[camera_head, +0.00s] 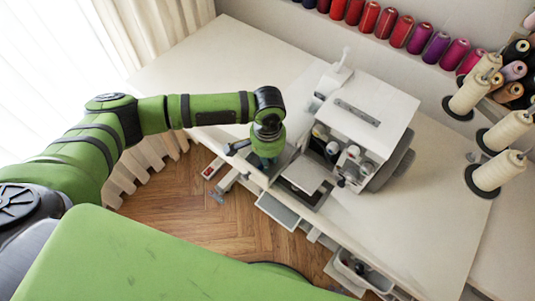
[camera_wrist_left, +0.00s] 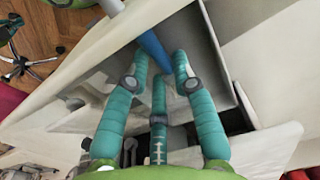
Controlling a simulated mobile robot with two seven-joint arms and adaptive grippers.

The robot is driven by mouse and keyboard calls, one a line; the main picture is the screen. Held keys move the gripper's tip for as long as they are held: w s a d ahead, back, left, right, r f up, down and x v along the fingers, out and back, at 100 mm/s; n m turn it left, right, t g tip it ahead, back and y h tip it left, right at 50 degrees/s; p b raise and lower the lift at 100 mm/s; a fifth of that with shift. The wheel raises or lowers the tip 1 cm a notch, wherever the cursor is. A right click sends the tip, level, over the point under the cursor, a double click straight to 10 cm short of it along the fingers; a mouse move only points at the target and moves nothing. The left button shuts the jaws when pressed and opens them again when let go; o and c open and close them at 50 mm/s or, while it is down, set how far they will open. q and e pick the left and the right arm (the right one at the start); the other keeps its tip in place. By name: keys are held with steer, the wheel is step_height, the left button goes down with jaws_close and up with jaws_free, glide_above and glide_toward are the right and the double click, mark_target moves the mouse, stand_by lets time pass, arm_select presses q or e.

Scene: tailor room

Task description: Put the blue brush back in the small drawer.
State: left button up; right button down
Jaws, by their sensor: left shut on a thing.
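My left gripper (camera_head: 266,160) is by the front edge of the white table, beside the sewing machine, with its fingers pointing down. In the left wrist view its three teal fingers (camera_wrist_left: 160,68) are shut on the blue brush (camera_wrist_left: 152,46). The brush's blue part sticks out beyond the fingertips, over the grey inside of an open drawer-like box (camera_wrist_left: 205,48). I cannot tell whether the brush touches it. In the head view the brush is hidden by the gripper. A small open drawer (camera_head: 277,211) sticks out below the table's front edge. My right gripper is not in view.
The white sewing machine (camera_head: 365,115) stands on the table (camera_head: 420,235) right of my gripper. Another open drawer (camera_head: 362,272) with small items is at the lower right. Cream thread cones (camera_head: 497,172) stand at the right. The table's left part is clear.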

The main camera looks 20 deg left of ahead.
arm_select(q)
steer(key=shift+f, duration=0.1)
steer(key=o, duration=0.9)
step_height(320, 180, up, 12)
steer(key=shift+r, duration=0.1)
steer(key=shift+s, duration=0.1)
